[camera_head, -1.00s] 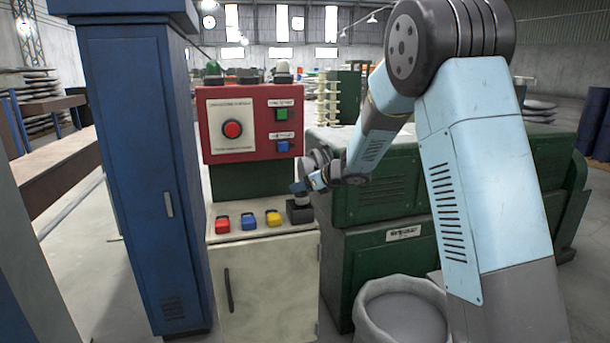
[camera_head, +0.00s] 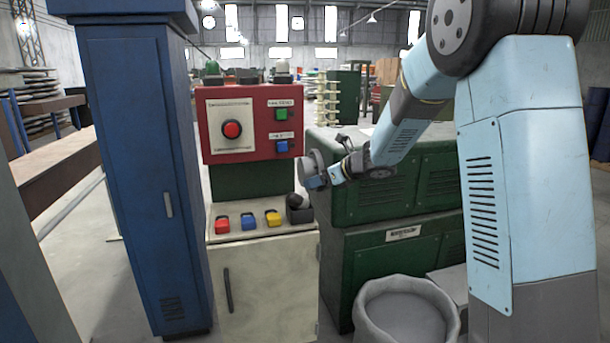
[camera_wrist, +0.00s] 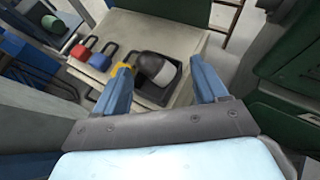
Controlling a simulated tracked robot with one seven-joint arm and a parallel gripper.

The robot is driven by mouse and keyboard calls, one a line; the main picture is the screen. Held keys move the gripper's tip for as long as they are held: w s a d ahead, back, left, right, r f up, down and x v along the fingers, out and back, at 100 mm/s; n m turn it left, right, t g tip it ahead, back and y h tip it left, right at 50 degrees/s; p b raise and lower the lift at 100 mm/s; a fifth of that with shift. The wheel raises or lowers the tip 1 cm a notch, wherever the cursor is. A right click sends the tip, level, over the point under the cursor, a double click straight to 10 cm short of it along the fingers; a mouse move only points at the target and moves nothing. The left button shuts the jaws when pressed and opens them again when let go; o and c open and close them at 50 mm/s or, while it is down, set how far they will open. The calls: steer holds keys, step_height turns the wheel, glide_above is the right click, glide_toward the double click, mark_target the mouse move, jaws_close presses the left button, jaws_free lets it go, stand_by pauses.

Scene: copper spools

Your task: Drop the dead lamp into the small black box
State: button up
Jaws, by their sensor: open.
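The dead lamp (camera_wrist: 156,68), with a dark bulb and a pale end, lies tilted in the small black box (camera_wrist: 152,93) on the cabinet ledge. In the head view the lamp's dark top (camera_head: 294,200) shows above the black box (camera_head: 300,214). My gripper (camera_wrist: 160,66) is open, its blue fingers apart and empty. In the wrist view the lamp shows between the fingertips but beyond them. In the head view my gripper (camera_head: 314,182) is above and slightly right of the box. The lamp's lower side is hidden in the box.
Red (camera_head: 222,225), blue (camera_head: 248,221) and yellow (camera_head: 273,218) padlocks lie left of the box. A red control panel (camera_head: 270,160) rises behind the ledge. A tall blue cabinet (camera_head: 135,190) stands left, a green machine (camera_head: 400,190) right, and a pale sack (camera_head: 405,290) on the floor.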

steer(key=v, duration=0.6)
steer(key=shift+s+d, duration=0.1)
steer(key=shift+d, duration=0.05)
steer(key=s+d+r+m+t+h, duration=0.3)
steer(key=d+r+m+t+h, duration=0.2)
steer(key=d+r+m, duration=0.65)
steer(key=s+d+m+h, duration=0.5)
steer(key=s+m, duration=0.4)
steer(key=m, duration=0.6)
steer(key=s+a+f+m+g, duration=0.1)
steer(key=s+f+m+g, duration=0.2)
steer(key=s+m, duration=0.6)
steer(key=s+f+m+g, duration=0.4)
steer(key=s+m, duration=0.6)
steer(key=s, duration=0.6)
steer(key=shift+s+a+f+y, duration=0.3)
steer(key=shift+s+a, duration=0.05)
steer(key=shift+a, duration=0.05)
steer(key=shift+m, duration=0.25)
steer(key=shift+c, duration=0.3)
